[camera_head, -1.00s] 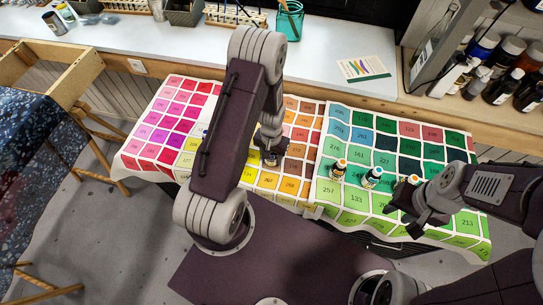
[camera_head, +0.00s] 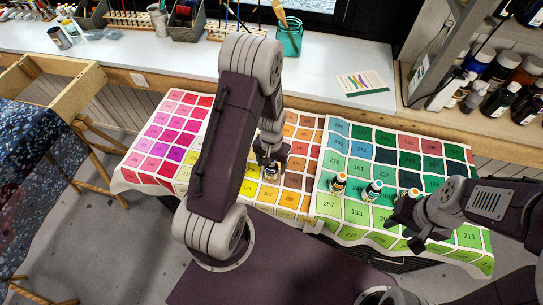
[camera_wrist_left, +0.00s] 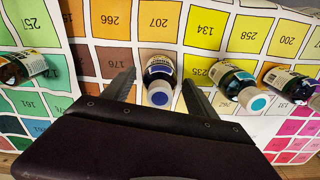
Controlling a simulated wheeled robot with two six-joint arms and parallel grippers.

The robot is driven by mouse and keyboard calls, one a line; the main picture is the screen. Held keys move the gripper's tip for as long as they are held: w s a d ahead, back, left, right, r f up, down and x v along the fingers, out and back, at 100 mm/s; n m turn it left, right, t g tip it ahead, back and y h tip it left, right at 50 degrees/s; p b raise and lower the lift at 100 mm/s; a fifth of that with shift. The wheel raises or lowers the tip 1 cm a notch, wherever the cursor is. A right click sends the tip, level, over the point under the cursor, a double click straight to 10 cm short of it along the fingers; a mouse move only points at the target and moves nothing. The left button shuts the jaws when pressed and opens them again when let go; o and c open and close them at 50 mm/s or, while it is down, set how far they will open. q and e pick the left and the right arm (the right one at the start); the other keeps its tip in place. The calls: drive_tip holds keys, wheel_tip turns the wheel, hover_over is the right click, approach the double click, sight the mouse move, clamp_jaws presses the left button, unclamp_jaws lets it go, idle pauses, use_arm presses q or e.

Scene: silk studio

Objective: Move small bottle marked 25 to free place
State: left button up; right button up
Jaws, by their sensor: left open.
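Small bottles stand on colour charts; none shows a readable 25, so I cannot tell which is the marked one. My left gripper (camera_head: 269,160) is open above a dark bottle (camera_head: 270,174) on the yellow-orange chart. In the left wrist view this bottle, with a blue-violet cap (camera_wrist_left: 160,93), stands between the open fingers (camera_wrist_left: 158,92), with no clear contact.
Three bottles, the left (camera_head: 338,184), middle (camera_head: 372,190) and right (camera_head: 412,193), stand on the green chart (camera_head: 350,212). The right one is close to my right arm. Bare chart squares lie behind them. A white counter (camera_head: 210,62) with a teal jar (camera_head: 289,40) runs along the back.

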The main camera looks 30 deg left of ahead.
use_arm(q)
wheel_tip(320, 180, up, 8)
drive_tip(key=shift+s+r, duration=0.1)
drive_tip(key=s+d+r+t, duration=0.1)
drive_tip(key=s+d+r, duration=0.3)
drive_tip(key=s+r, duration=0.2)
drive_tip(key=shift+s+d+r+m, duration=0.3)
drive_tip(key=shift+s+d+r, duration=0.1)
drive_tip(key=shift+s, duration=0.65)
